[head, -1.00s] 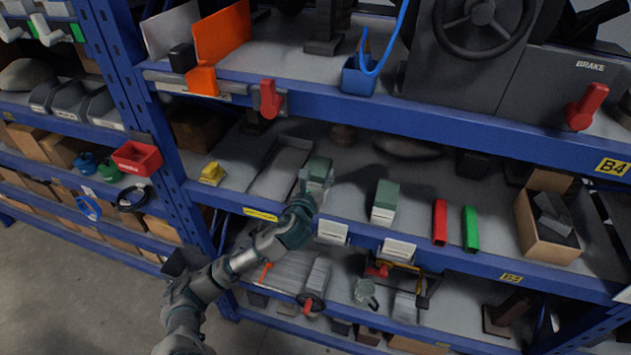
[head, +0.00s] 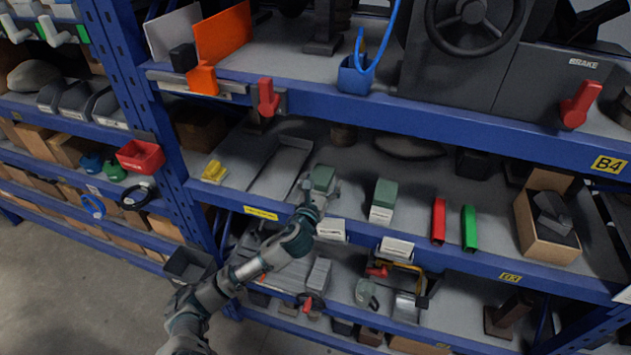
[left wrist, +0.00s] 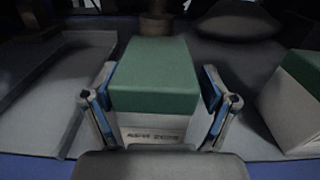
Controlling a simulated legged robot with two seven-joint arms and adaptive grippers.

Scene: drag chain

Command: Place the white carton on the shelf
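A white carton with a green top (head: 323,176) is at the front of the middle shelf (head: 345,193). My left gripper (head: 318,195) reaches it from the front. In the left wrist view, the carton's green top (left wrist: 155,75) and printed white front sit between my two fingers (left wrist: 160,115), one on each side and close against it. The gripper looks shut on it. I cannot tell whether its base touches the shelf. A second such carton (head: 383,200) stands to the right, and it also shows in the left wrist view (left wrist: 300,95). My right gripper is not in view.
A grey tray (head: 280,168) and a yellow item (head: 214,170) lie left of the carton. Red (head: 438,220) and green (head: 469,228) blocks and a cardboard box (head: 545,225) are farther right. The blue upper shelf beam (head: 420,113) runs overhead.

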